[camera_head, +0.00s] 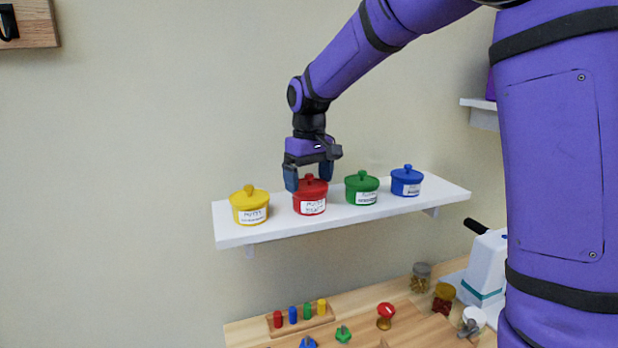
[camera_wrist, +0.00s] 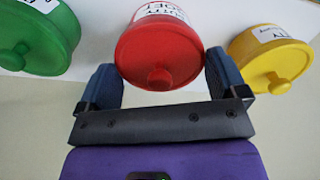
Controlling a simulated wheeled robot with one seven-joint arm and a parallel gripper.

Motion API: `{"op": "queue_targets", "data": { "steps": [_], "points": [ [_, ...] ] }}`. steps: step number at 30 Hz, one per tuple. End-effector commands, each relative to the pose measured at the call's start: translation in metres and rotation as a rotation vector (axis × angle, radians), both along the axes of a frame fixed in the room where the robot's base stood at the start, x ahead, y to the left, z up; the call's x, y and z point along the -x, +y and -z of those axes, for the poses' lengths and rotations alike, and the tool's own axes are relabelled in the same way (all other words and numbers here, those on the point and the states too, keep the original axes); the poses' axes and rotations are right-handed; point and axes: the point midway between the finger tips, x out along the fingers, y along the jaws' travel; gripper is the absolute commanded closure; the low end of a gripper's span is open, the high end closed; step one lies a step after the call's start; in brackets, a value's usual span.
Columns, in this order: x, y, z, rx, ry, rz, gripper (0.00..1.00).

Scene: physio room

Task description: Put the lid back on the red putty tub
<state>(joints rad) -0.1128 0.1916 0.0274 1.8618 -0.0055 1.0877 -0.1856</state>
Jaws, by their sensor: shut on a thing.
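The red putty tub (camera_head: 312,207) stands on the white wall shelf with a label on its front. Its red lid (camera_head: 310,188), with a round knob, sits on top of the tub, and no clear gap shows between them. My gripper (camera_head: 309,178) reaches down from above and is shut on the red lid, one finger on each side. In the wrist view the lid (camera_wrist: 158,55) lies between the two blue fingers (camera_wrist: 161,72), with its knob facing the camera. Whether the lid is fully seated I cannot tell.
A yellow tub (camera_head: 249,205) stands left of the red one; a green tub (camera_head: 361,189) and a blue tub (camera_head: 406,182) stand to its right, all lidded. The shelf (camera_head: 232,235) is narrow. Below, a wooden table (camera_head: 250,333) holds a peg rack (camera_head: 300,319), jars and small items.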

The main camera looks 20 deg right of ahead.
Motion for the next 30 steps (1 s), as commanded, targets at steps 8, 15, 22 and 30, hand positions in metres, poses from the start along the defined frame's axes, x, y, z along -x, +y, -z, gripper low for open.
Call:
{"op": "queue_targets", "data": {
  "steps": [8,15,22,30],
  "points": [
    [-0.0001,0.0000,0.0004,0.000,0.000,0.000,0.31],
    [-0.0001,0.0000,0.0004,0.000,0.000,0.000,0.00],
    [-0.0001,0.0000,0.0004,0.000,0.000,0.000,0.00],
    [-0.0004,0.0000,-0.0052,-0.001,-0.002,0.000,0.00]
  ]
}}
